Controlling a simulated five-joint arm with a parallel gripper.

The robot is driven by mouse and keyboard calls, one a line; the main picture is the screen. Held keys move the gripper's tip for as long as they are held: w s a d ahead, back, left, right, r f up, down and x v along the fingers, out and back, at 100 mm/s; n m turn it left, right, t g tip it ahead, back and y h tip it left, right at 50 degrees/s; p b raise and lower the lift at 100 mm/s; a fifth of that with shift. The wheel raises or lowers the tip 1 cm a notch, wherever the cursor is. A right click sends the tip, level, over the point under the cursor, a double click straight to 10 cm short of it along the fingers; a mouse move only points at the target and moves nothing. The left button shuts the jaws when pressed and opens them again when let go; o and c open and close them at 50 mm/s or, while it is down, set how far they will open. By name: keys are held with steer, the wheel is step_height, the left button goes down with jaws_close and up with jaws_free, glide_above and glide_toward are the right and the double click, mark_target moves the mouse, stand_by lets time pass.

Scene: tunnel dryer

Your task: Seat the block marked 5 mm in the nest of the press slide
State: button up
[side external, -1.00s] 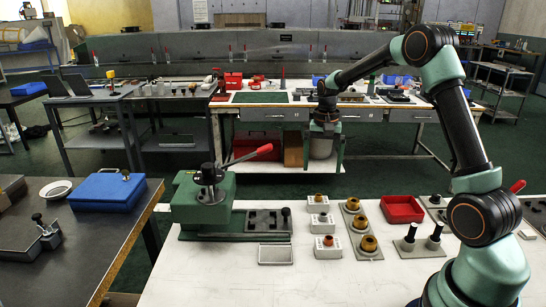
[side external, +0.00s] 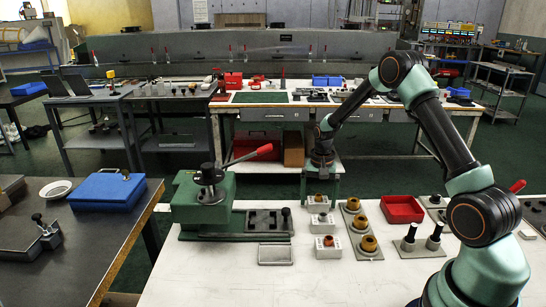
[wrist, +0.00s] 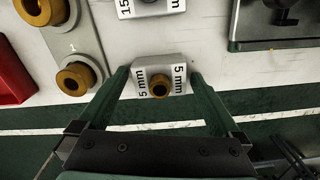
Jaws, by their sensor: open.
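The white block marked 5 mm (wrist: 175,73) has a brown bush on top and stands near the far edge of the white table. It is the rear block of the row in the side external view (side external: 318,205). My gripper (wrist: 158,80) is open and empty, pointing down above it, with one green finger on each side of the block in the wrist view. The gripper (side external: 321,166) appears above the block in the side external view. The green press (side external: 203,198) has a dark slide plate with recesses (side external: 265,220) at its right; which recess is the nest is unclear.
Two more white blocks (side external: 325,248) stand in front. Brown rings on grey plates (side external: 362,222), a red tray (side external: 402,209) and black-handled tools lie to the right. A red press lever (side external: 255,152) sticks out left of my gripper.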

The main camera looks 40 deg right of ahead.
steer(key=shift+f, duration=0.1)
steer(key=shift+c, duration=0.3)
steer(key=c, duration=1.4)
